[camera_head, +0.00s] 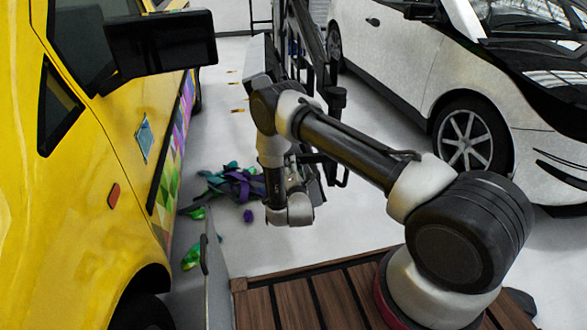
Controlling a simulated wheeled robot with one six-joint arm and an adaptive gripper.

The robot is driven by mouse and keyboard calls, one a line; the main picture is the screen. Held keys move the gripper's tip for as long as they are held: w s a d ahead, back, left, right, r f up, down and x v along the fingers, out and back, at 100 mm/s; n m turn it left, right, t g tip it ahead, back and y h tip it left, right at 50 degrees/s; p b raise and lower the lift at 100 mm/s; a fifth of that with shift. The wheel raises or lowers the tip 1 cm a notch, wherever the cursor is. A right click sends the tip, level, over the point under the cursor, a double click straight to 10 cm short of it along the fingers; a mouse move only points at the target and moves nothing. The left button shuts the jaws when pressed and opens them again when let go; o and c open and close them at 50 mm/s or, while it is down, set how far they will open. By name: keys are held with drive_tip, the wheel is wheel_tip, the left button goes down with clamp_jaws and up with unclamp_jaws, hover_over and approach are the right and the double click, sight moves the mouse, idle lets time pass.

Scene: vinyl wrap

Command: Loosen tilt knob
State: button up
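My arm reaches from the lower right to the middle of the view and bends down at the elbow to a grey wrist. Beyond the wrist, dark parts overlap the base of a tall black stand (309,45), and I cannot separate my gripper's fingers from them. The stand rises behind my arm, between the two cars. A dark knob-like part (337,97) sticks out on the stand's right side. I cannot tell whether it is the tilt knob. The wrist and forearm hide much of the stand's lower part, and contact is not visible.
A yellow car (85,190) with a black mirror (160,43) stands close on the left. A white and black car (400,60) stands on the right. Crumpled purple and green vinyl scraps (235,187) lie on the pale floor.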

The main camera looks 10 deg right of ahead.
drive_tip(key=shift+s+f, duration=0.15)
drive_tip(key=shift+f, duration=0.05)
idle(0.4)
drive_tip(key=o, duration=0.8)
drive_tip(key=shift+o, duration=0.9)
drive_tip(key=shift+r, duration=0.1)
drive_tip(key=s+a, duration=0.1)
drive_tip(key=s, duration=1)
drive_tip(key=shift+s+a, duration=0.35)
drive_tip(key=shift+s, duration=0.05)
